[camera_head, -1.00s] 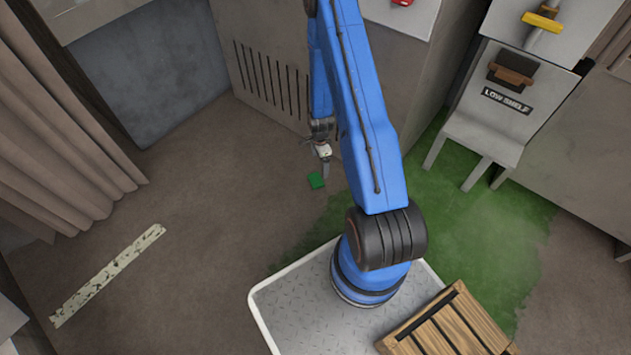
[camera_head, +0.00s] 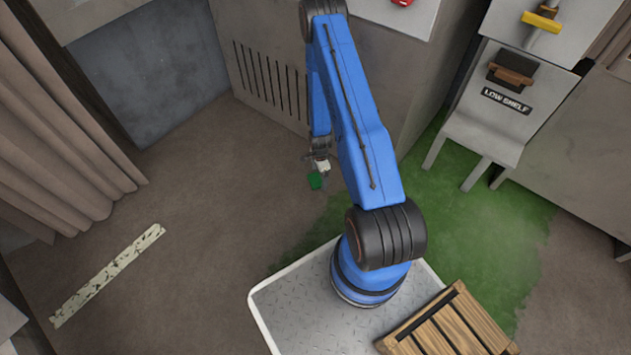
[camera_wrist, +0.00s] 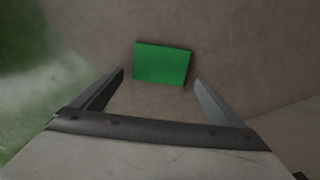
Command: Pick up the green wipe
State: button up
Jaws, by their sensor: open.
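The green wipe (camera_head: 315,181) is a small flat green piece lying on the brown floor in the head view. It also shows in the wrist view (camera_wrist: 162,64), whole and uncovered, as a slightly tilted rectangle. My gripper (camera_head: 319,172) points down close by it, and in the head view its tip partly overlaps the wipe. In the wrist view my gripper (camera_wrist: 158,80) is open, with one finger to each side, and the wipe shows just beyond and between the fingertips. Nothing is held. I cannot tell the exact height of the fingers above the floor.
A grey cabinet with slots (camera_head: 270,85) stands behind my gripper. A low shelf (camera_head: 487,135) on legs stands at the right over a green floor patch (camera_head: 480,235). A wooden crate (camera_head: 450,325) sits at the front. The floor to the left is clear, with a pale strip (camera_head: 108,275).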

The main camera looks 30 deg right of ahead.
aim_at(319, 178)
jog(key=shift+f, duration=0.45)
jog(key=shift+c, duration=0.7)
jog(key=c, duration=1.1)
jog(key=shift+o, duration=0.2)
jog(key=shift+r, duration=0.15)
notch_tip(319, 178, up, 10)
jog(key=shift+w, duration=0.1)
jog(key=w+a+r+n, duration=0.5)
jog(key=a+r+n, duration=0.3)
jog(key=r+n, duration=0.1)
jog(key=w+a+r+n, duration=0.5)
jog(key=a+r+n, duration=0.3)
jog(key=n, duration=0.3)
jog(key=shift+w+a+r, duration=0.4)
jog(key=shift+a, duration=0.35)
